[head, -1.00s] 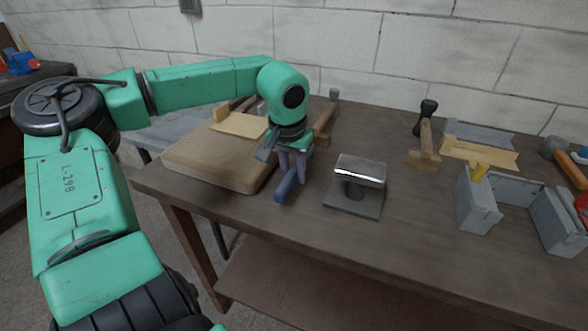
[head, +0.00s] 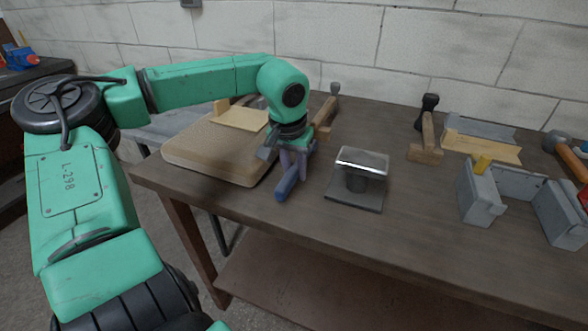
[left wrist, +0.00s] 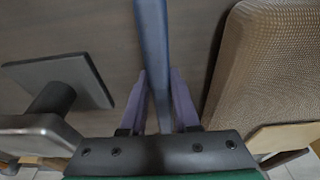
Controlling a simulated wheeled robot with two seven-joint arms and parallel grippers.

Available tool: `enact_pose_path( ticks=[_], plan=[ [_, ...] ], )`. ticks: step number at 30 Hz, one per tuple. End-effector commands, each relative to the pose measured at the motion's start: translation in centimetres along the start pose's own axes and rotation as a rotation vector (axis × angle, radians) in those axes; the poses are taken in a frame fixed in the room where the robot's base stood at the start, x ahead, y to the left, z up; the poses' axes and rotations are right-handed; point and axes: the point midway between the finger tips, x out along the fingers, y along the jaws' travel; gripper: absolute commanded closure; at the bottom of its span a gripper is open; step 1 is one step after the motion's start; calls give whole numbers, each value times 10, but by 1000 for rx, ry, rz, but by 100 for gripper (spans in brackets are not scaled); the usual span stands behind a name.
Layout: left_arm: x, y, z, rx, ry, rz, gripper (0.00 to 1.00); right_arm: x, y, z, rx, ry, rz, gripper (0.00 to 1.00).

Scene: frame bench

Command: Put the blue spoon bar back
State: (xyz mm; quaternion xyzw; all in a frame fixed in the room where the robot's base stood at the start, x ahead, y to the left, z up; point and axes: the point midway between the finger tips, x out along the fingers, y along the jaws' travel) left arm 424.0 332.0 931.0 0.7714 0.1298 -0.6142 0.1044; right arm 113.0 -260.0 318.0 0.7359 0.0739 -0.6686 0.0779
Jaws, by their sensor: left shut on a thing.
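The blue spoon bar (head: 286,187) is a long narrow bar, held over the wooden bench near its front edge. My left gripper (head: 295,165) points down with its purple fingers shut on the bar. In the left wrist view the bar (left wrist: 152,50) runs between the two fingers (left wrist: 160,98) and out of the top of the picture. The far end of the bar is hidden by the gripper in the head view. I cannot tell whether the bar touches the bench. My right gripper is not in view.
A tan padded block (head: 205,165) lies left of the gripper. A metal-topped stand (head: 361,162) on a square base is close on its right. Farther right are a wooden tool (head: 426,150) and a grey open frame (head: 480,198). Bare bench top (head: 410,215) lies between.

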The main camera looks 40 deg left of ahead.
Motion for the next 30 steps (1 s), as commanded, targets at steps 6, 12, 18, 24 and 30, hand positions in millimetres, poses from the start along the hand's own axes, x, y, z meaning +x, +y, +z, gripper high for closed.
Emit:
enact_pose_path(
  ticks=[6,12,18,24,30],
  plan=[
    [14,0,9,1,-29,-3,100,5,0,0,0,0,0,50],
    [19,0,11,0,-33,-1,100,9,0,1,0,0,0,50],
    [20,0,12,-2,-36,0,100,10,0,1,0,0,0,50],
    [21,0,13,-3,-37,0,40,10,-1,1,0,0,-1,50],
    [21,0,12,-1,-36,-2,35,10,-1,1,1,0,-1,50]
  ],
)
